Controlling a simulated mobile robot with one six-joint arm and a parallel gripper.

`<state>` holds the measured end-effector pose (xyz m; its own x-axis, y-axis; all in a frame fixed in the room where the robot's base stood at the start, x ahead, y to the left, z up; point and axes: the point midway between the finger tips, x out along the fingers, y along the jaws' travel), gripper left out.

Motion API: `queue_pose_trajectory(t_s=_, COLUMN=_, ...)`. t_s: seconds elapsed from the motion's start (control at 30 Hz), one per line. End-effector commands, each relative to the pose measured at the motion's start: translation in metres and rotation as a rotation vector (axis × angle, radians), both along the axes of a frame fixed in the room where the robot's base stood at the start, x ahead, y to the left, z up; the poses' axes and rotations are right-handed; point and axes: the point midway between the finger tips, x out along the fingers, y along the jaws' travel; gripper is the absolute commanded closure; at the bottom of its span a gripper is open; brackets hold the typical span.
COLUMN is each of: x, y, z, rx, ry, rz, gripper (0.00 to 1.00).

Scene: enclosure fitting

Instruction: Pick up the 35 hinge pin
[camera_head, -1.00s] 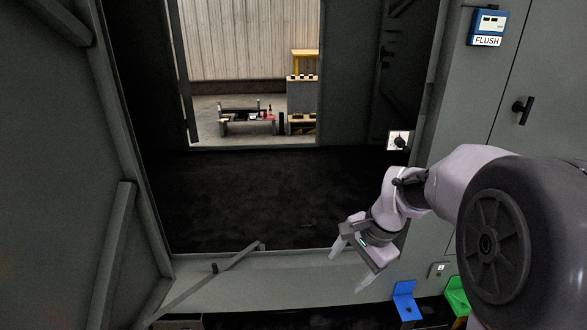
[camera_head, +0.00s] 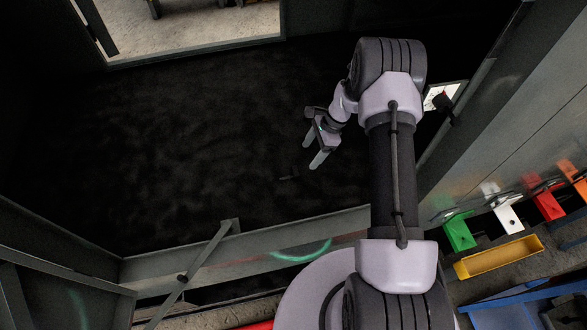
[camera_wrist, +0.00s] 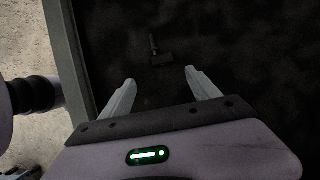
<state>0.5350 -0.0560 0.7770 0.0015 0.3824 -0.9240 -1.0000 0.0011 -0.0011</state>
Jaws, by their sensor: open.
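A small dark T-shaped part, which looks like the hinge pin (camera_wrist: 160,57), lies on the black floor in the wrist view. A faint dark shape, likely the same pin (camera_head: 289,178), shows on the black floor in the head view. Its number cannot be read. My gripper (camera_head: 311,155) is open and empty above the floor, to the right of the pin in the head view. In the wrist view the pin lies beyond the fingertips of my gripper (camera_wrist: 159,77), roughly centred between them, apart from both.
A grey sill (camera_head: 310,222) edges the black floor (camera_head: 170,150) on the near side. A grey wall with a switch (camera_head: 443,97) stands right of my arm. Coloured brackets, including a green one (camera_head: 458,231), and a yellow tray (camera_head: 498,257) are at lower right. The black floor is mostly clear.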

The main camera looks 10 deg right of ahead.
Motion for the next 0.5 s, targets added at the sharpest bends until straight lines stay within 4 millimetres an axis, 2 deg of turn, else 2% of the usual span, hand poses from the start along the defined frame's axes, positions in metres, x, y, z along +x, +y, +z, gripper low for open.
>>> queue_pose_trajectory(t_s=0.03, x=-0.001, y=0.006, z=-0.018, rx=0.001, ry=0.002, rz=0.001, gripper=0.29)
queue_pose_trajectory(t_s=0.1, x=-0.001, y=0.013, z=-0.034, rx=0.001, ry=0.001, rz=0.002, gripper=0.29)
queue_pose_trajectory(t_s=0.2, x=0.0, y=0.019, z=-0.048, rx=0.0, ry=-0.001, rz=0.002, gripper=0.29)
queue_pose_trajectory(t_s=0.37, x=0.001, y=0.027, z=-0.059, rx=0.0, ry=-0.001, rz=0.002, gripper=0.29)
queue_pose_trajectory(t_s=0.5, x=0.003, y=0.043, z=-0.081, rx=0.0, ry=0.0, rz=0.003, gripper=0.29)
